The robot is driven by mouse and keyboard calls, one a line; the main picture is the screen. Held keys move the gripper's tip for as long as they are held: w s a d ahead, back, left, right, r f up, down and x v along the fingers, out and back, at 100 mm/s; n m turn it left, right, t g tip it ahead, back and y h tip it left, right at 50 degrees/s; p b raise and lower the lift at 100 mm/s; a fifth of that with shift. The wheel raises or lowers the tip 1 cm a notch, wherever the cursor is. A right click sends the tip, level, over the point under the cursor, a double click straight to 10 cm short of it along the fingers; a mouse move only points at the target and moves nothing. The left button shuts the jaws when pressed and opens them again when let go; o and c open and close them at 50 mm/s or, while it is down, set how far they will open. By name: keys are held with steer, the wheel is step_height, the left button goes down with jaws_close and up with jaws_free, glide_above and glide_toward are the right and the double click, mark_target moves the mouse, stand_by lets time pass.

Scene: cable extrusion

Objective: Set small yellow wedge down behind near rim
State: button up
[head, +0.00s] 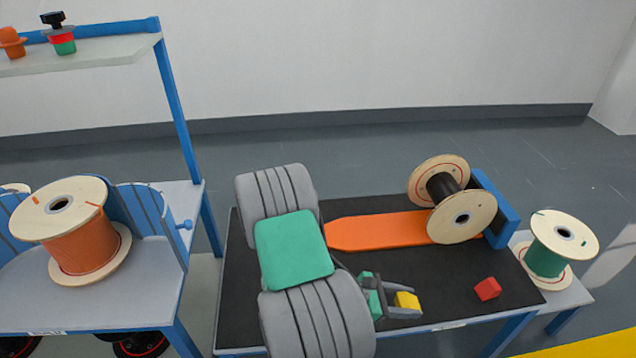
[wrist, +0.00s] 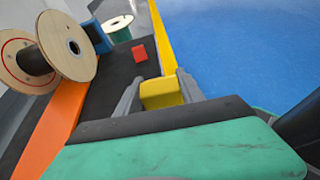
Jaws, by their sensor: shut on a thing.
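The small yellow wedge (head: 406,301) is between the fingertips of my gripper (head: 403,300), low over the black table top near its front edge. In the wrist view the yellow wedge (wrist: 160,92) sits between both grey fingers of my gripper (wrist: 160,93). My gripper is shut on it. I cannot tell whether the wedge touches the table. A spool with black cable (head: 462,217) stands on its rims on the table, beyond and right of my gripper. Its near rim (head: 462,218) is a pale wooden disc, and the wedge is apart from it.
A red wedge (head: 487,289) lies on the black table right of my gripper. An orange ramp (head: 378,232) runs up to the spool, with a blue block (head: 494,208) at its right. A green-cable spool (head: 556,250) stands on a side table.

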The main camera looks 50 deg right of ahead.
steer(key=w+a+r+n+t+h, duration=0.2)
steer(key=w+n+t, duration=0.4)
steer(key=w, duration=0.6)
steer(key=w+a+r+n+t+h, duration=0.1)
steer(key=w+r+n+t, duration=0.1)
steer(key=w+n+t, duration=0.75)
steer(key=w+a+r+n+t+y, duration=0.1)
steer(key=w+a+r, duration=0.2)
steer(key=w+a, duration=0.5)
steer(key=w+a+r+n+t+y, duration=0.15)
steer(key=w+a+r, duration=0.25)
steer(key=w+a, duration=0.4)
steer(key=w+a+r+n+t+y+p, duration=0.1)
steer(key=w+a+r+n+t+y, duration=0.1)
steer(key=a, duration=0.6)
steer(key=w+a+r+n+t+y, duration=0.1)
steer(key=a+r+y, duration=0.1)
steer(key=a, duration=0.6)
step_height(320, 180, up, 7)
steer(key=p, duration=1.3)
steer(key=shift+w, duration=0.25)
